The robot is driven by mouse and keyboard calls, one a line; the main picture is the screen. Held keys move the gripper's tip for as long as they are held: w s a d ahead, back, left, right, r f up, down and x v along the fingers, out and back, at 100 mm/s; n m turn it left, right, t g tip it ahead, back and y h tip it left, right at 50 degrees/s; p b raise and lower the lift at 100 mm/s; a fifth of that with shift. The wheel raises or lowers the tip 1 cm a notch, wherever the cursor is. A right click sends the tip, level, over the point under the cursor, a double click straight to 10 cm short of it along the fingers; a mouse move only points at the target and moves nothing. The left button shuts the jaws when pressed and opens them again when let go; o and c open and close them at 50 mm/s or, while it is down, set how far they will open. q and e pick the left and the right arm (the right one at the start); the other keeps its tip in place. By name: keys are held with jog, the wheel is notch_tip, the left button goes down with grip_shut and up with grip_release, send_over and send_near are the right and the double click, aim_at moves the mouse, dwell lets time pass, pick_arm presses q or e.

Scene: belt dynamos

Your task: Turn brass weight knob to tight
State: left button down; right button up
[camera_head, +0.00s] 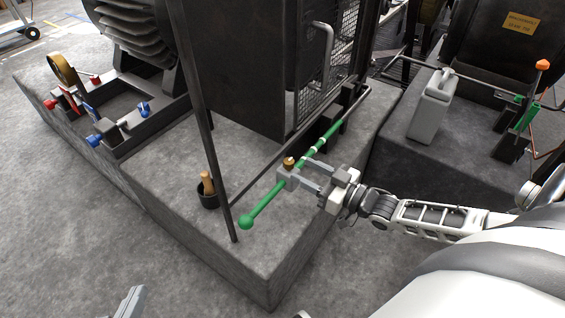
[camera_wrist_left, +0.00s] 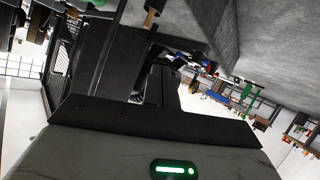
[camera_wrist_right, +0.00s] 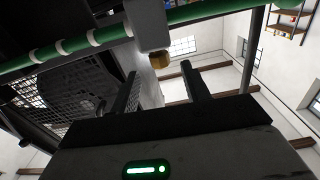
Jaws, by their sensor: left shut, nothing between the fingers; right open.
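The brass knob (camera_head: 289,162) sits on the grey weight block (camera_head: 287,177) on the green lever bar (camera_head: 266,200), which ends in a green ball. In the right wrist view the brass knob (camera_wrist_right: 160,61) projects from the grey block (camera_wrist_right: 149,22), just beyond the fingertips and between their lines. My right gripper (camera_head: 303,171) is open, its fingers reaching toward the weight from the right. I cannot tell whether they touch it. My left gripper (camera_head: 133,298) is shut and empty at the bottom edge, well away from the lever.
A dark upright rod (camera_head: 215,150) stands left of the lever. A black cup (camera_head: 207,198) with a wooden handle stands on the concrete plinth (camera_head: 165,190). A dark cabinet with mesh (camera_head: 326,90) is behind the bar. A grey can (camera_head: 430,108) stands on the right.

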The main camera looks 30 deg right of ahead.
aim_at(285, 161)
jog(key=b+x, duration=0.1)
jog(key=x, duration=0.6)
jog(key=shift+b, duration=0.35)
jog(key=shift+w+a, duration=0.1)
jog(key=shift+w, duration=0.1)
pick_arm(q)
jog(key=shift+s+d+r+t+h, duration=0.1)
jog(key=shift+d+r+t+h, duration=0.15)
jog(key=shift+r, duration=0.2)
jog(key=shift+d+r+t+h, duration=0.1)
jog(key=shift+r+t+h, duration=0.05)
jog(key=shift+r+t, duration=0.25)
pick_arm(e)
jog(key=c, duration=1)
